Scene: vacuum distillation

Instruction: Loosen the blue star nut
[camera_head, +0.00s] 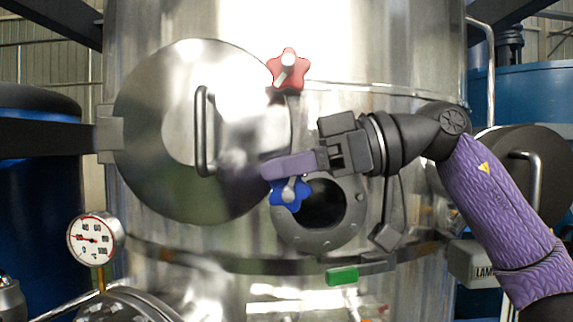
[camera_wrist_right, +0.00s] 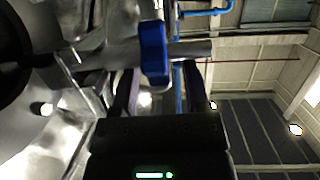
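The blue star nut (camera_head: 289,194) sits on a metal stud at the lower right edge of the round steel door (camera_head: 150,185). It also shows in the right wrist view (camera_wrist_right: 153,52), ahead of the gripper body and in line with the gap between the fingers. My right gripper (camera_head: 268,171) reaches in from the right, its purple fingers just above the nut in the head view. In the wrist view the fingers stand apart with a gap between them. Whether they touch the nut I cannot tell. My left gripper is not in view.
A red star nut (camera_head: 288,68) sits at the door's upper right edge. The door has a dark curved handle (camera_head: 203,130). A round dark port (camera_head: 323,204) lies right of the blue nut. A pressure gauge (camera_head: 95,238) stands at lower left.

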